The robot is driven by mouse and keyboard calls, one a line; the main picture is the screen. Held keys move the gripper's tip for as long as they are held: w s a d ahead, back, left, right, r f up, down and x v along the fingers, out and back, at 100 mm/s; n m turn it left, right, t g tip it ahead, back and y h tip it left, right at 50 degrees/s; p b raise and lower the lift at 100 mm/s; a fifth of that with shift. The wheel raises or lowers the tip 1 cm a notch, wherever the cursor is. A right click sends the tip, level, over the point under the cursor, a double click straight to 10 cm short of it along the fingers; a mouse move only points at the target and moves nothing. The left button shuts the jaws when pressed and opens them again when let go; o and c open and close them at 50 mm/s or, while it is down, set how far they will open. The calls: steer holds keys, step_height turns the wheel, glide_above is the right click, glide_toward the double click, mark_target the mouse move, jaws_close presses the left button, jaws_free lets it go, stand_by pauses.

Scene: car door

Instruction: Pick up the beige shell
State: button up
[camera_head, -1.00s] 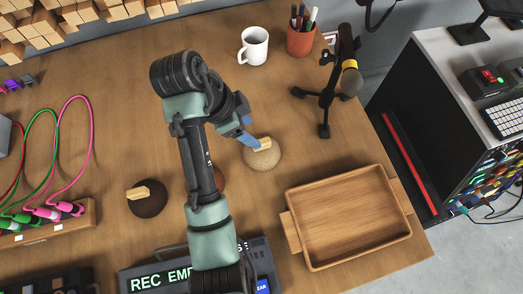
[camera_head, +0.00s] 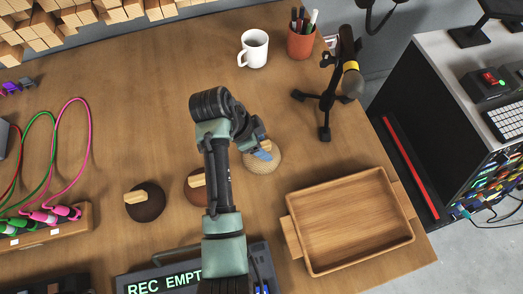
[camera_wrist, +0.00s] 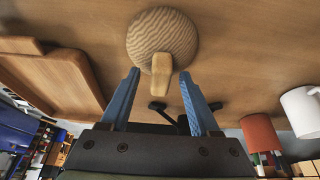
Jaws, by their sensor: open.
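The beige shell (camera_head: 264,160) is a round, ribbed dome with a light wooden handle, resting on the wooden table right of centre in the head view. It also shows in the wrist view (camera_wrist: 162,32), where its wooden handle points toward my gripper. My gripper (camera_wrist: 158,88) is open, with its two blue fingers on either side of the handle's end. I cannot tell whether the handle's tip is fully between the fingers. In the head view my gripper (camera_head: 262,153) is at the shell's upper left and hides part of it.
A brown shell (camera_head: 195,188) is partly behind my arm, and a dark shell (camera_head: 144,203) lies farther left. A wooden tray (camera_head: 345,264) lies at the right. A white mug (camera_head: 254,48), an orange pen cup (camera_head: 301,42) and a small black tripod (camera_head: 326,104) stand toward the back.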

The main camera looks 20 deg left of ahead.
jaws_close()
steer(key=shift+s+f, duration=0.1)
steer(key=shift+s, duration=0.05)
stand_by(1.1)
